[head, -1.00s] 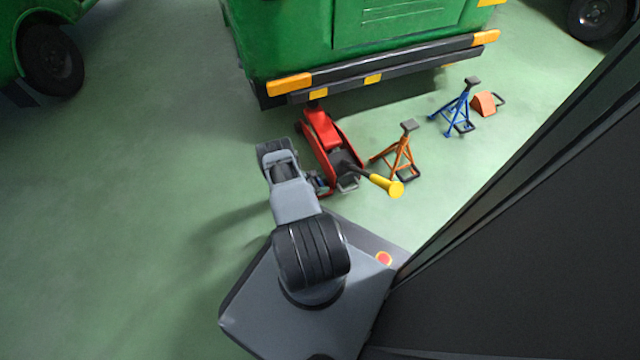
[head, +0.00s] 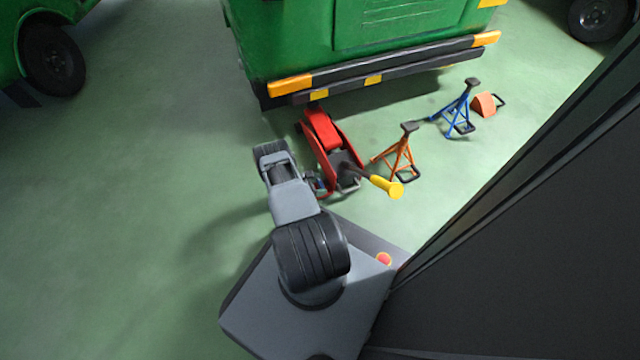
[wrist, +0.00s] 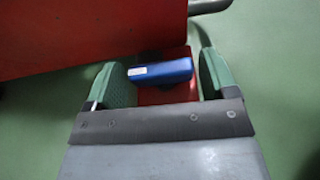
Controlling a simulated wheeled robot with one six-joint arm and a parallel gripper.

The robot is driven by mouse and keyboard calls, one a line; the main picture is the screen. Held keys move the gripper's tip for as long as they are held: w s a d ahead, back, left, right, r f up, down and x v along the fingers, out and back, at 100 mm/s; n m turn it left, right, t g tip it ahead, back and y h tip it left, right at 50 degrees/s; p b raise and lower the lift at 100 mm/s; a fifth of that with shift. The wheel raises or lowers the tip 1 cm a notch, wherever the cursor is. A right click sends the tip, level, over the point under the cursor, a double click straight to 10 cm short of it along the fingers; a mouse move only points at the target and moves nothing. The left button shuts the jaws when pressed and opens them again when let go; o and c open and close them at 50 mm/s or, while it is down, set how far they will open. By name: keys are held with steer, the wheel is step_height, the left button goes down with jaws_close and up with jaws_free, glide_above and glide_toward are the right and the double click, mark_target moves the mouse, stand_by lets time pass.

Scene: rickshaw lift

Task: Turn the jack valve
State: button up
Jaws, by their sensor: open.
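The red floor jack (head: 322,130) stands on the floor behind the green vehicle, with its yellow-ended handle (head: 386,187) pointing to the lower right. In the wrist view the jack's red side (wrist: 85,35) fills the upper left. The jack valve appears as a blue block with a small white label (wrist: 165,71), next to a red part. My gripper (wrist: 163,75) is open, with one green finger pad on each side of the blue block. The left pad is very near the block's end; I cannot tell if they touch. In the head view my arm largely hides my gripper (head: 317,183) beside the jack.
An orange jack stand (head: 398,155), a blue jack stand (head: 461,112) and an orange wheel chock (head: 484,104) stand to the right of the jack. The green vehicle (head: 350,45) and its bumper are behind. The floor to the left is clear.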

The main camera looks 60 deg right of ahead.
steer(key=p+v, duration=0.3)
steer(key=v, duration=0.9)
steer(key=shift+w+a, duration=0.2)
steer(key=shift+w, duration=0.05)
steer(key=shift+r, duration=0.15)
